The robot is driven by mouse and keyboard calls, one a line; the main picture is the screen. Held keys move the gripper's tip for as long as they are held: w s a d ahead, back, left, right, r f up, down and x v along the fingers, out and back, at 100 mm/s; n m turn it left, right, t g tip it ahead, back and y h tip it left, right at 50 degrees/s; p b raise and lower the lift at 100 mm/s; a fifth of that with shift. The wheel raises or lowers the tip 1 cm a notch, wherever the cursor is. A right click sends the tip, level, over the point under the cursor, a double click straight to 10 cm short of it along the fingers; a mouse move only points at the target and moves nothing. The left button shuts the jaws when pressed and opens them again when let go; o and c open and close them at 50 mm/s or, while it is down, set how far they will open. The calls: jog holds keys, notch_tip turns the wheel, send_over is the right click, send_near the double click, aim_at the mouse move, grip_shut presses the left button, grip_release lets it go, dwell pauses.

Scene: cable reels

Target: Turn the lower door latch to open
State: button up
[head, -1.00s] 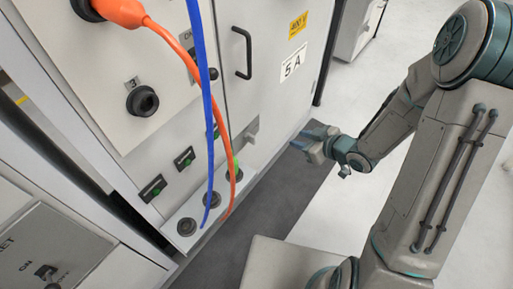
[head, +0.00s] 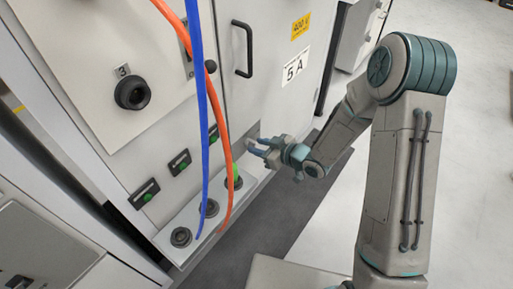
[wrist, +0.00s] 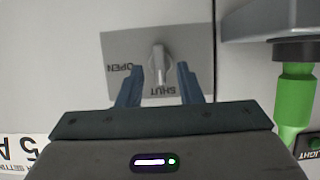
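The lower door latch (wrist: 159,64) is a small pale lever on a grey plate (wrist: 197,42) marked OPEN and SHUT. In the wrist view the lever points down toward the word SHUT, and OPEN is to its left. My gripper (wrist: 161,82) is open, with one dark blue finger on each side of the lever's lower end. I cannot tell whether either finger touches it. In the head view my gripper (head: 257,147) is at the lower part of the cabinet door (head: 270,95) and largely hides the latch. The door appears closed.
A black handle (head: 241,48) is higher on the door. An orange cable (head: 222,130) and a blue cable (head: 203,110) hang left of my gripper. A green plug (wrist: 297,95) stands close on the right in the wrist view. Open floor (head: 450,240) lies to the right.

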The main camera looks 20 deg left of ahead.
jog(key=shift+w+a+f, duration=0.25)
jog(key=shift+a, duration=0.4)
jog(key=c, duration=0.7)
jog(key=shift+o, duration=0.2)
